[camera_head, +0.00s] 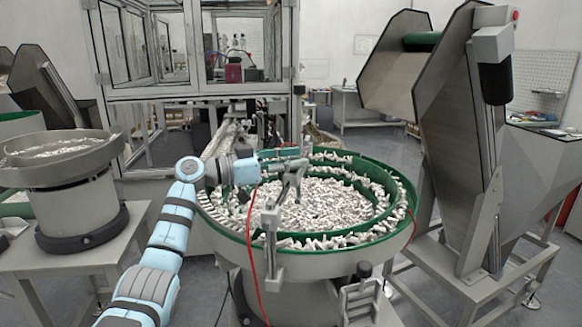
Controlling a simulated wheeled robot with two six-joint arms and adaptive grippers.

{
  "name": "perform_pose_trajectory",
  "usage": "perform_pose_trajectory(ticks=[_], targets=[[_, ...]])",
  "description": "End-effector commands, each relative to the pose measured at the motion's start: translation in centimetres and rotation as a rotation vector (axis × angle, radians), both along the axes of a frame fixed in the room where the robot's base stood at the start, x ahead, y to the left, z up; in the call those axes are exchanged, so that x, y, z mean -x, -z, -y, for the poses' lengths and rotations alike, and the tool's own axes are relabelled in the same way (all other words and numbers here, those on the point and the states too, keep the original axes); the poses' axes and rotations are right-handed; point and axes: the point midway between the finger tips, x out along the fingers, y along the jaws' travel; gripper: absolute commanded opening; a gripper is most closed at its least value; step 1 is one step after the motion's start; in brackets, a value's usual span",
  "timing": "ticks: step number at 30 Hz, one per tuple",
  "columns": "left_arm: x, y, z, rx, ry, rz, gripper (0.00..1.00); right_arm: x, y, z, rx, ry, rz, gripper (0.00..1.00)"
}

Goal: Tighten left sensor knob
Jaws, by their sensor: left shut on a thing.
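My left arm comes in from the lower left, and its dark gripper (288,164) is over the near left part of the green-rimmed bowl feeder (335,258). The gripper is shut at the upper end of the grey sensor bracket (270,225), which stands on the bowl's front rim. The left sensor knob is small and mostly hidden between the fingers, so its outline cannot be made out. A red cable hangs from the bracket. My right gripper is not in view.
The bowl is full of small white parts. A second bowl feeder (62,150) stands at the left. A tall grey hopper conveyor (450,130) stands close at the right. A framed machine enclosure (190,90) is behind the bowl.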

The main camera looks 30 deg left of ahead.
Motion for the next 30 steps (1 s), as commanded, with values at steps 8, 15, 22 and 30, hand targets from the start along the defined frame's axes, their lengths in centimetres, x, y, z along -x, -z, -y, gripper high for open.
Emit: perform_pose_trajectory(ticks=[8,15,22,30], targets=[[0.0,0.5,0.2,-0.003,0.018,-0.012,0.02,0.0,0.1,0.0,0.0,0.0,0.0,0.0],[0.0,0.5,0.1,-0.003,0.017,-0.012,0.44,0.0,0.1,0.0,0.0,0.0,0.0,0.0],[0.0,0.3,0.0,-0.003,0.014,-0.009,0.51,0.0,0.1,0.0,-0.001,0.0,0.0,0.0],[1.5,0.3,-1.6,-0.005,0.008,-0.007,0.51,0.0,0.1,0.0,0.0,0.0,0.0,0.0]])
